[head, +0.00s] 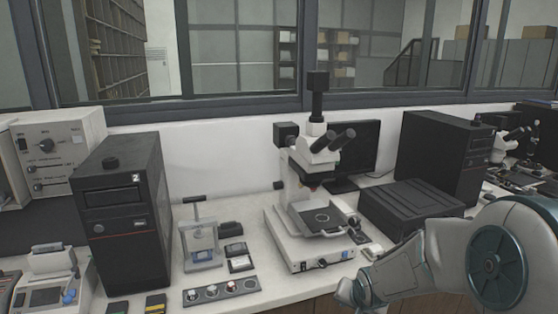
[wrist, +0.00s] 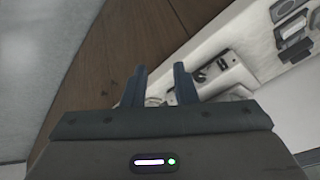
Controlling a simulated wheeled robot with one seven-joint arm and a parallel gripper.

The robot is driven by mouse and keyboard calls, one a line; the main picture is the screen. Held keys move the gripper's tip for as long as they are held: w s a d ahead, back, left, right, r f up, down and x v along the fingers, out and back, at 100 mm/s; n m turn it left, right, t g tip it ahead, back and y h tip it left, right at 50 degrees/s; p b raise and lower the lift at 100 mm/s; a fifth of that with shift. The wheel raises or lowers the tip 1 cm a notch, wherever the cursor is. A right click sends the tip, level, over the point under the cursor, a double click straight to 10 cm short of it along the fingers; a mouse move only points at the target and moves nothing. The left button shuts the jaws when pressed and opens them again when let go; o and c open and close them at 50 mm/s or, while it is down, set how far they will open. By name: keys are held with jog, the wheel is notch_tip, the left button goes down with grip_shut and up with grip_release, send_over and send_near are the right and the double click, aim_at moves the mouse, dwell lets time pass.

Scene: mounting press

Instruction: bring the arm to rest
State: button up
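My arm (head: 490,255) reaches in from the right edge in the head view, bent in front of the bench. Its far end drops toward the bottom edge of the picture, and the fingers are not seen there. In the wrist view my gripper (wrist: 160,85) shows two dark fingers standing apart. Nothing is held between them. Behind the fingers lie the brown bench front (wrist: 105,65) and a pale instrument base (wrist: 225,75). The small mounting press (head: 200,245) with a T-handle stands upright on the bench, left of the microscope and apart from my arm.
A white microscope (head: 310,230) stands mid-bench, left of my arm. A sample strip (head: 222,290) lies at the front edge near the press. Black box units stand at left (head: 125,220) and right (head: 440,155). A low black case (head: 410,210) sits behind my arm.

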jog(key=s+a+r+n+g, duration=0.1)
jog(key=s+r, duration=0.4)
jog(key=s, duration=0.5)
jog(key=s+a+r+n+g, duration=0.1)
jog(key=s+r+n, duration=0.3)
jog(key=s, duration=0.6)
notch_tip(320, 180, up, 2)
jog(key=shift+s+a+r+g, duration=0.15)
jog(key=shift+s+a+g, duration=0.1)
jog(key=shift+a+g, duration=0.2)
